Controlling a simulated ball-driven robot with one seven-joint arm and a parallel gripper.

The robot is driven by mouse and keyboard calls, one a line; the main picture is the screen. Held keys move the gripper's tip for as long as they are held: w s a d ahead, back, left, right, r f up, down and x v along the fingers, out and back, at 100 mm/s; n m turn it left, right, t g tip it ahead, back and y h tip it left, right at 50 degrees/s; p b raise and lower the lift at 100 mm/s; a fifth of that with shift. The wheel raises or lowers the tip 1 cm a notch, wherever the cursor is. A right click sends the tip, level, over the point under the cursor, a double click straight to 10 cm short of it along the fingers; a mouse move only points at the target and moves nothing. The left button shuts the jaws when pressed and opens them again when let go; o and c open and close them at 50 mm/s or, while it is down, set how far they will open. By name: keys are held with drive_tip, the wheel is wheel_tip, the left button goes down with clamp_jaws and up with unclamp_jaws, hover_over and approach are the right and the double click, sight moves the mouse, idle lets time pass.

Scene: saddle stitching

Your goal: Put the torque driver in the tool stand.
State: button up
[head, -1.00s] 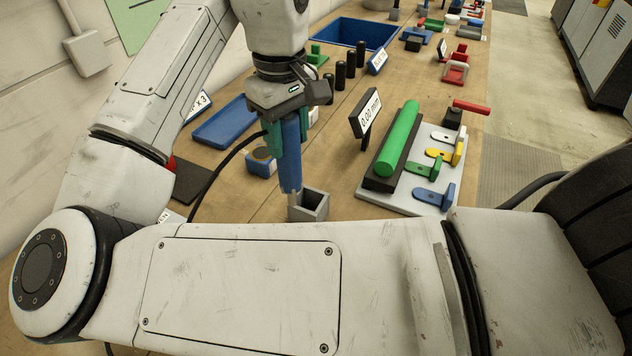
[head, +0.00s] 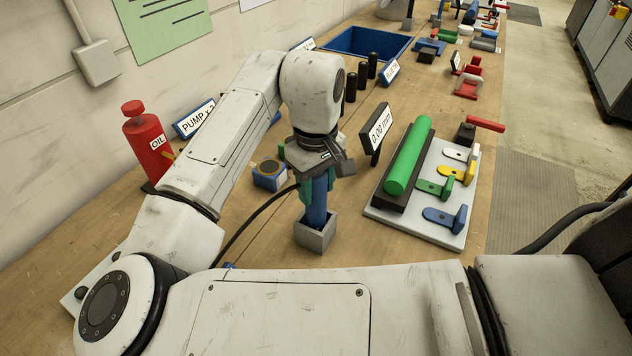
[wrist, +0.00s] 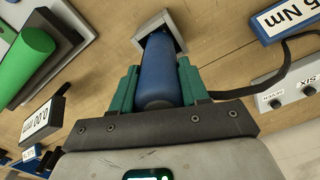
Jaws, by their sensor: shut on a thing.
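The blue torque driver (head: 317,206) stands upright with its lower end inside the square grey tool stand (head: 316,236) on the bench. My gripper (head: 317,182) is shut on the driver's upper part, with a green finger on each side. In the wrist view the driver (wrist: 160,75) runs from between my green fingers (wrist: 158,88) into the opening of the grey stand (wrist: 153,22). The driver's tip is hidden inside the stand. I cannot tell whether it touches the bottom.
A white fixture plate (head: 400,222) with a green cylinder (head: 409,157) and coloured clamps lies to the right. A 0.00 mm display (head: 380,128) stands behind the stand. A black cable (head: 250,215) runs left of it. A red oil bottle (head: 147,143) stands at far left.

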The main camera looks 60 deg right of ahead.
drive_tip(key=o, duration=1.2)
drive_tip(key=shift+f, duration=0.15)
drive_tip(key=shift+c, duration=0.2)
wheel_tip(320, 180, up, 12)
drive_tip(key=shift+r+b, duration=0.2)
drive_tip(key=shift+b, duration=0.2)
